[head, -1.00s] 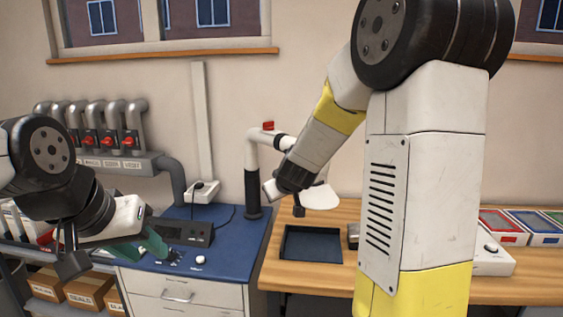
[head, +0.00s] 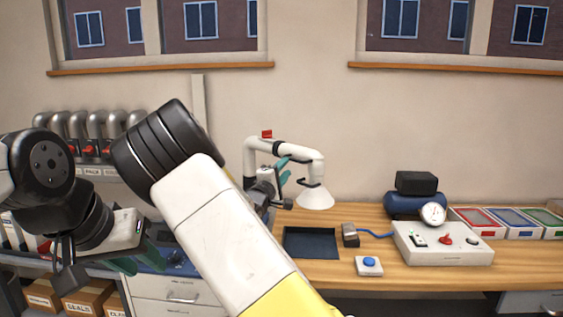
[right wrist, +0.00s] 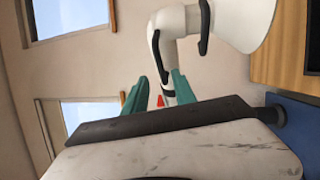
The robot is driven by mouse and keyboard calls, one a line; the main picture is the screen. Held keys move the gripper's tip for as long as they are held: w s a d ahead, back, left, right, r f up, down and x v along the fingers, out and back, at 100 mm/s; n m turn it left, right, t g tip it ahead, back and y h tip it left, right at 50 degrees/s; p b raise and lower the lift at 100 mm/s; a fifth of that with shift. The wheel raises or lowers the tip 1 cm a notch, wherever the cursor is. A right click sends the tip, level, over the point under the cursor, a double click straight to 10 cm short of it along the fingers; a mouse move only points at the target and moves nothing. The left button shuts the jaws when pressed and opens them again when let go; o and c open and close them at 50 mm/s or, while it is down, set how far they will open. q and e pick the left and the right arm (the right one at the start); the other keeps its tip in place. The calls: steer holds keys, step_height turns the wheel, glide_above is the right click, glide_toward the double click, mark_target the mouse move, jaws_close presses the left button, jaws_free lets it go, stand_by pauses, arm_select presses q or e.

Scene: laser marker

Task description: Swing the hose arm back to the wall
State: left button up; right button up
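The white hose arm (head: 308,153) reaches right from its upright against the wall, ending in a white cone hood (head: 315,198) over the bench. A red knob (head: 267,134) sits on top of its elbow. My right gripper (head: 284,171) has teal fingers beside the hose arm, below its horizontal tube. In the right wrist view the fingers (right wrist: 158,84) are apart, with the white tube (right wrist: 166,55) just beyond them; contact is unclear. My left gripper (head: 124,265) hangs low over the blue cabinet top at left; its finger gap is not clear.
A dark tray (head: 311,243), a small grey block (head: 350,235) and a blue-button box (head: 369,265) lie on the wooden bench. A control box (head: 443,243), a blue compressor (head: 402,204) and coloured bins (head: 513,222) stand right. Valve pipes (head: 92,128) line the left wall.

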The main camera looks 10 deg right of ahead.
mark_target(292, 160)
steer(key=x, duration=0.7)
steer(key=shift+w+d, duration=0.1)
steer(key=shift+w, duration=0.05)
steer(key=shift+c, duration=0.2)
jaws_close()
stand_by(1.0)
